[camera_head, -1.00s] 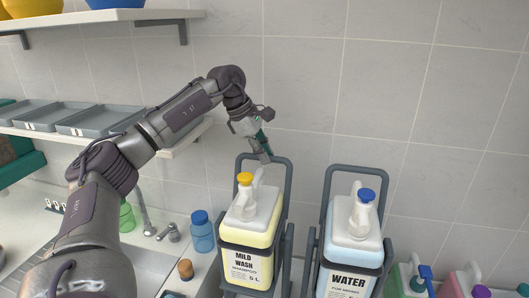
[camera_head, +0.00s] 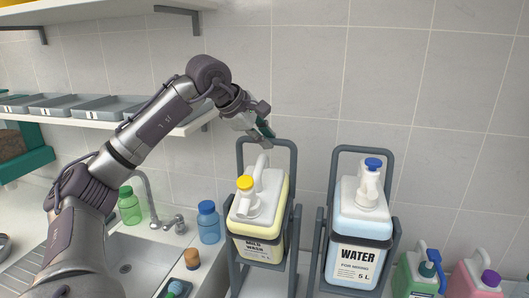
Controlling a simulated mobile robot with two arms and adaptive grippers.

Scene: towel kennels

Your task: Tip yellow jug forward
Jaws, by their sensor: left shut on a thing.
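The yellow jug (camera_head: 272,229), labelled MILD WASH, has a white top and a yellow cap (camera_head: 245,183). It sits in a grey tipping frame (camera_head: 294,170) and leans forward, its cap end low and its label foreshortened. My left gripper (camera_head: 266,132) is shut at the top bar of this frame, behind and above the jug. The fingertips partly hide behind each other, so their exact hold on the bar is hard to see. My right gripper is not in view.
A WATER jug (camera_head: 358,227) with a blue cap stands upright in a similar frame to the right. Green (camera_head: 411,276) and pink (camera_head: 463,284) jugs stand further right. A blue bottle (camera_head: 208,222) and sink (camera_head: 130,258) are left. A shelf (camera_head: 192,124) with trays lies behind my arm.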

